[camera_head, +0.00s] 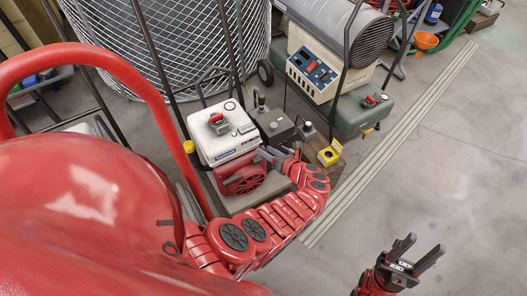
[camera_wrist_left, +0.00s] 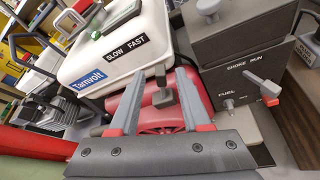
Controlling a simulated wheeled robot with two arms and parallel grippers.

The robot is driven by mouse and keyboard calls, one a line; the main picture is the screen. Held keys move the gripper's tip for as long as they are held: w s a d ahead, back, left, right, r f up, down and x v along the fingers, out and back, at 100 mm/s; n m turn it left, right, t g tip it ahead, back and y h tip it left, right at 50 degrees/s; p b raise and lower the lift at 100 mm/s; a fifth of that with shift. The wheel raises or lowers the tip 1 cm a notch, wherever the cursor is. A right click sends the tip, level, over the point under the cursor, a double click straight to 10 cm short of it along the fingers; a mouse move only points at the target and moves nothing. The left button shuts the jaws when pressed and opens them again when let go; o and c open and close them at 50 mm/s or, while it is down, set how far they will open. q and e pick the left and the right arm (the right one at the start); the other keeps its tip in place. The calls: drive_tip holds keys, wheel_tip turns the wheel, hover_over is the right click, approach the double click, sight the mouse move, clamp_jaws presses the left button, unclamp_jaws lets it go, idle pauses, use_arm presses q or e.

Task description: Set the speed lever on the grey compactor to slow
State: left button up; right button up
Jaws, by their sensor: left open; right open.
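The grey compactor's pale engine housing (camera_head: 222,132) is left of centre in the head view, with a red round part (camera_head: 240,175) low on its front. In the left wrist view the housing (camera_wrist_left: 95,60) carries a black SLOW FAST label (camera_wrist_left: 125,50). A short grey speed lever (camera_wrist_left: 162,96) hangs below the FAST end. My left gripper (camera_wrist_left: 158,88) is open, its fingers on either side of the lever in this view; I cannot tell whether they touch it. In the head view that gripper (camera_head: 272,156) is at the housing's front right corner. My right gripper (camera_head: 406,254) is open and empty above bare floor.
A dark grey box (camera_wrist_left: 235,100) with CHOKE RUN and FUEL labels and a red-tipped lever (camera_wrist_left: 264,87) is close right of my left gripper. A larger green-based machine (camera_head: 360,115) is behind. The floor at right is clear.

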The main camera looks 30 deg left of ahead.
use_arm(q)
drive_tip(key=shift+b+x, duration=0.35)
drive_tip(key=shift+x, duration=0.95)
clamp_jaws()
idle(0.5)
